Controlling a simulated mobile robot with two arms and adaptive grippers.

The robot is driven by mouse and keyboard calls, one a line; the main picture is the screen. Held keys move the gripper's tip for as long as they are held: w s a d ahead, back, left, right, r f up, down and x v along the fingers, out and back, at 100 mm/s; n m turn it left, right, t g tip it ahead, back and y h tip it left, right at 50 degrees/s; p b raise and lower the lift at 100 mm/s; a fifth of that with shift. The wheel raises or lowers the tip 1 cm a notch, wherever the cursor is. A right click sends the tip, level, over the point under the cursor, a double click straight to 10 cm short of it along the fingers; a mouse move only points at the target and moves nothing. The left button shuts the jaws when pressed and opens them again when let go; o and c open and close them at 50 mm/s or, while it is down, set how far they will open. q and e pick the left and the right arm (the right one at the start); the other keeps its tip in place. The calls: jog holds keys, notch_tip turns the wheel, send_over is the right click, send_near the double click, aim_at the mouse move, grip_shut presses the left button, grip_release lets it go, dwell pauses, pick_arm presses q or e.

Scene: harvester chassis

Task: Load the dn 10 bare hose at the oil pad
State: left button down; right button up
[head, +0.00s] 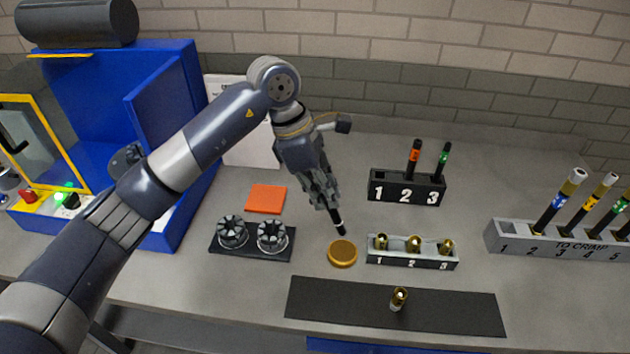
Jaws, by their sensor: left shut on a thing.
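My left gripper (332,204) is shut on a short black hose (339,224), and only the lower part of the hose shows below the fingers. The hose is tilted a little and points down. Its lower end is just above or behind the round amber pad (342,254), which looks like the oil pad. I cannot tell whether they touch. In the black hose rack (380,199) marked 1 to 3, slot 1 looks empty. My right gripper is not in view.
A grey holder (412,262) with brass fittings stands right of the pad. A dark mat (450,312) bears one fitting (399,298). Two round die sets (271,235) and an orange square (266,198) lie left. A "TO CRIMP" rack (560,243) stands right; a blue machine (170,110) left.

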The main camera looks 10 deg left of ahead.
aim_at(328, 208)
pick_arm(q)
jog(key=shift+d+f, duration=0.1)
jog(key=shift+f, duration=0.15)
jog(key=x, duration=0.1)
jog(key=b+x, duration=0.1)
jog(key=x, duration=0.1)
jog(key=shift+w+f, duration=0.4)
jog(key=shift+s+f+b, duration=0.1)
jog(key=shift+f+b, duration=0.25)
jog(key=shift+b, duration=0.05)
jog(key=shift+a+f, duration=0.2)
jog(key=shift+f, duration=0.55)
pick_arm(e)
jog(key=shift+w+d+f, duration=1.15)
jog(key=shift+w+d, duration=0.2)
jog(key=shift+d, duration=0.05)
pick_arm(q)
jog(key=shift+f+b, duration=0.3)
jog(key=shift+b, duration=0.2)
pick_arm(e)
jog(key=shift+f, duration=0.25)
pick_arm(q)
jog(key=shift+f, duration=0.2)
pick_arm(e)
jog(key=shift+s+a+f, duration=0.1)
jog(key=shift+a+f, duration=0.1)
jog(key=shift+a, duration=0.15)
